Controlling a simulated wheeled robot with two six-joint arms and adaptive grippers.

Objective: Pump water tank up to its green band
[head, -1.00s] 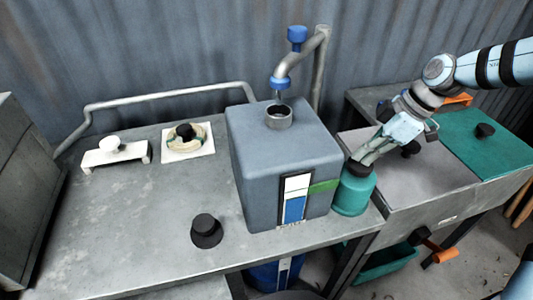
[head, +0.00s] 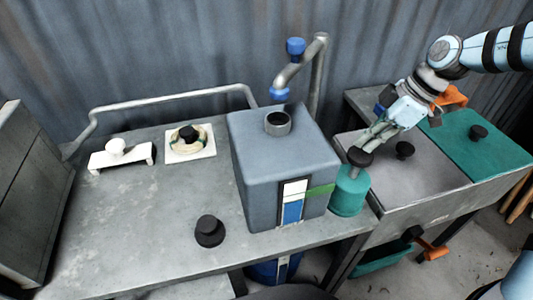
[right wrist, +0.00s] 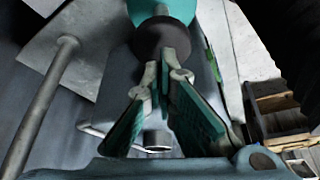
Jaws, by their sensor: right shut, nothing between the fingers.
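The water tank (head: 262,165) is a blue-grey box on the metal bench. Its front gauge (head: 293,202) is white above and blue below; the blue top looks slightly below the green band (head: 320,191). A bent metal spout (head: 301,68) with blue fittings hangs over the tank's round opening (head: 278,123). Right of the tank stands a teal pump (head: 348,195) with a black knob (head: 360,157), raised above its body. My right gripper (head: 366,145) is shut and empty, its fingertips at the knob; contact is unclear. The right wrist view shows the knob (right wrist: 160,38) beyond the fingertips. My left gripper is not in view.
A black knob (head: 209,230) stands at the bench front. A white bracket (head: 122,156) and a white plate with a ring (head: 190,143) lie at the back left. A grey basin (head: 410,180) and teal lid (head: 480,147) are at the right.

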